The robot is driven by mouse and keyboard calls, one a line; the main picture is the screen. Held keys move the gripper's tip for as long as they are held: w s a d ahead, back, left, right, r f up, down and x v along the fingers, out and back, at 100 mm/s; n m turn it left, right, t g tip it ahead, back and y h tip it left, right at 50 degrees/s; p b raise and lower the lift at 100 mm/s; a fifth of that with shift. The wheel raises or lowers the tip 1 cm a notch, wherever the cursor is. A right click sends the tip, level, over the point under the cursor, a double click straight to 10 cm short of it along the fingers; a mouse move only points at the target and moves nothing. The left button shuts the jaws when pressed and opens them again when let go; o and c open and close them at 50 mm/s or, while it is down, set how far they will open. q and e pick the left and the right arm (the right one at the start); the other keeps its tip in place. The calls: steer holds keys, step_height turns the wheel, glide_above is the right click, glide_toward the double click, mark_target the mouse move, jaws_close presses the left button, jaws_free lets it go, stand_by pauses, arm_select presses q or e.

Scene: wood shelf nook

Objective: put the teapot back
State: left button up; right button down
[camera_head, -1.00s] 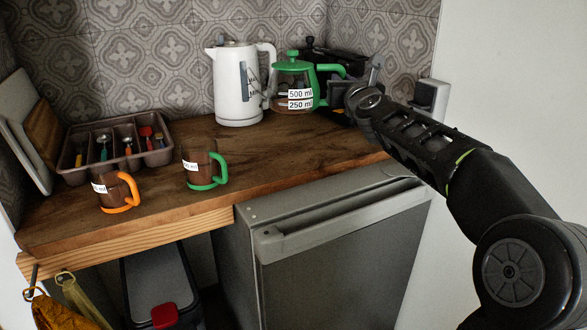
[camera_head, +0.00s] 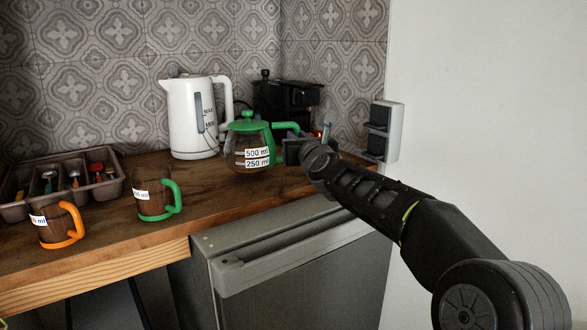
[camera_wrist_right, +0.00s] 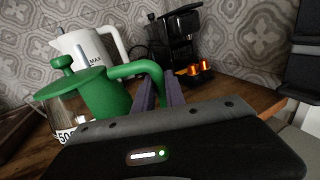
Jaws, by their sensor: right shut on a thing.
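The teapot (camera_head: 233,158) is a glass pot with a green lid, a green handle and white 500 ml and 250 ml labels. It is upright in front of and to the right of the white kettle. My right gripper (camera_head: 300,147) is shut on its green handle from the right. In the right wrist view the handle of the teapot (camera_wrist_right: 100,92) runs between the two fingers of the gripper (camera_wrist_right: 160,95). I cannot tell whether the teapot's base touches the counter. My left gripper is not in view.
The white kettle (camera_head: 190,125) and a black coffee machine (camera_head: 285,98) stand at the back of the wooden counter (camera_head: 215,195). A green-handled mug (camera_head: 152,203), an orange-handled mug (camera_head: 47,232) and a cutlery tray (camera_head: 118,188) are at left. A wall box (camera_head: 390,130) is at right.

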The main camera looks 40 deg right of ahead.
stand_by(0.3)
step_height(320, 180, down, 4)
steer(key=b, duration=0.2)
steer(key=shift+b, duration=0.3)
steer(key=shift+r, duration=0.15)
steer(key=c, duration=1.8)
jaws_free()
steer(key=shift+f, duration=0.25)
steer(key=o, duration=0.4)
steer(key=shift+r, duration=0.1)
